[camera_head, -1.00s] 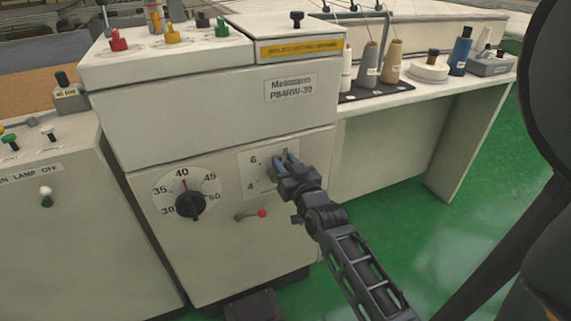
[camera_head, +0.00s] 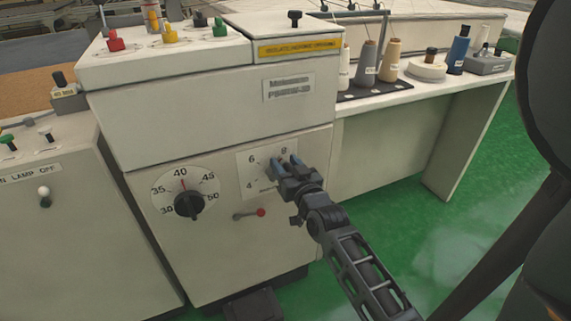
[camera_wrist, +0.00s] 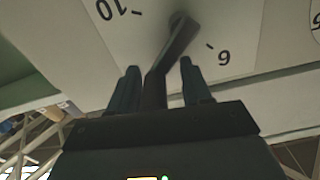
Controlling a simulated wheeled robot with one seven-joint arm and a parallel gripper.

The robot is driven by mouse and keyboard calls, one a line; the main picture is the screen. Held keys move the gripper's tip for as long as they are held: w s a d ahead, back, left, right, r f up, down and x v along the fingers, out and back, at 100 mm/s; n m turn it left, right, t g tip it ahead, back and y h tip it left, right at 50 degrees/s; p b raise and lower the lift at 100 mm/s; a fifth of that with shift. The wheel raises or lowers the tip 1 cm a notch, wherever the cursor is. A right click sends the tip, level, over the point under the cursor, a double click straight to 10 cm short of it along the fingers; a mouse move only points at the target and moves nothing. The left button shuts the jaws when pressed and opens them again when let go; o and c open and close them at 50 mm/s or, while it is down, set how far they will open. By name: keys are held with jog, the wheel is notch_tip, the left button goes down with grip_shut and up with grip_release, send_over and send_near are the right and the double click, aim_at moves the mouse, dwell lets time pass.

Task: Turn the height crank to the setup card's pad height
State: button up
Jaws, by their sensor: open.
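The height crank shows in the wrist view as a dark lever (camera_wrist: 180,38) pivoting on a plate marked with numbers. Its handle end stands between my two open fingers, with a gap visible on the right side. In the head view my gripper (camera_head: 286,163) is in front of the white dial plate (camera_head: 250,163), which shows 4, 6 and 8; my fingers hide most of the crank there. My gripper also shows in the wrist view (camera_wrist: 160,82), where 10 and 6 appear upside down. I cannot make out a setup card.
A round black knob (camera_head: 188,204) on a 30 to 50 scale sits left of the crank, with a small red-tipped lever (camera_head: 260,212) below. Thread cones (camera_head: 366,62) stand on the table at right. Green floor (camera_head: 390,225) is clear there.

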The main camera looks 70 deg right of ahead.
jog(key=v, duration=0.7)
jog(key=shift+s+a, duration=0.1)
jog(key=shift+c, duration=0.5)
